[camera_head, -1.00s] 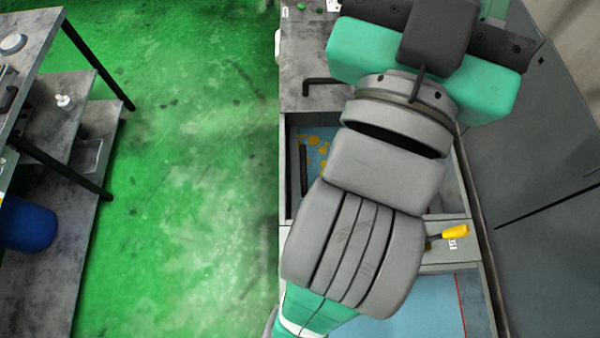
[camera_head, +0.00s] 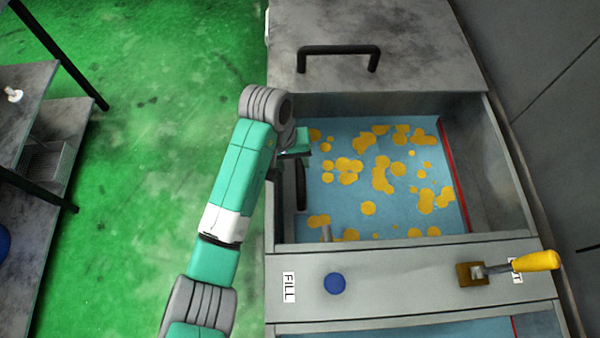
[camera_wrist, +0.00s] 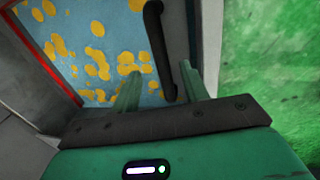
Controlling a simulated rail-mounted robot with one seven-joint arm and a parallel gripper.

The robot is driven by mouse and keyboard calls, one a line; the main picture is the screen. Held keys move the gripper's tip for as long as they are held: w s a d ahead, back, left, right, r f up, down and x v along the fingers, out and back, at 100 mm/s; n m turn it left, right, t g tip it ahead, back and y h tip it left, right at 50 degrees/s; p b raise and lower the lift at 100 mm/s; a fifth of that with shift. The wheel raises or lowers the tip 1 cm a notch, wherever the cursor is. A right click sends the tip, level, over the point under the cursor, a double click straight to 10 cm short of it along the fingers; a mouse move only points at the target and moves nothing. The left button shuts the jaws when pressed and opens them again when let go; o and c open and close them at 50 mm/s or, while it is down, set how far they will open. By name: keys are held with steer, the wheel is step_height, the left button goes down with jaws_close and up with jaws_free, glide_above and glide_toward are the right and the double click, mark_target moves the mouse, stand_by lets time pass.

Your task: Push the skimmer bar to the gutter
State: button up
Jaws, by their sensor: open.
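The skimmer bar (camera_head: 301,186) is a dark bar at the left end of the blue tank, lying along its left wall. It also shows in the wrist view (camera_wrist: 160,52), its near end between my two fingers in the picture. My gripper (camera_head: 297,143) is at the tank's left edge, by the bar's far end; its fingers (camera_wrist: 160,86) are apart. I cannot tell whether they touch the bar. Yellow patches (camera_head: 382,178) float on the blue liquid right of the bar. The gutter (camera_head: 490,165) seems to be the grey strip beyond the red line on the right.
A grey lid with a black handle (camera_head: 338,50) lies behind the tank. In front, a panel carries a FILL label (camera_head: 289,287), a blue button (camera_head: 335,284) and a yellow-handled lever (camera_head: 535,261). Open green floor (camera_head: 170,130) lies left; a grey wall stands right.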

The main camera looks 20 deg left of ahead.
mark_target(300, 176)
steer(key=f, duration=0.2)
steer(key=d+f+b, duration=0.1)
steer(key=f, duration=0.2)
steer(key=f+b, duration=0.1)
steer(key=f, duration=0.1)
steer(key=shift+w+d+f, duration=0.15)
steer(key=shift+w+d, duration=0.05)
steer(key=shift+w, duration=0.1)
steer(key=shift+c, duration=0.2)
jaws_close()
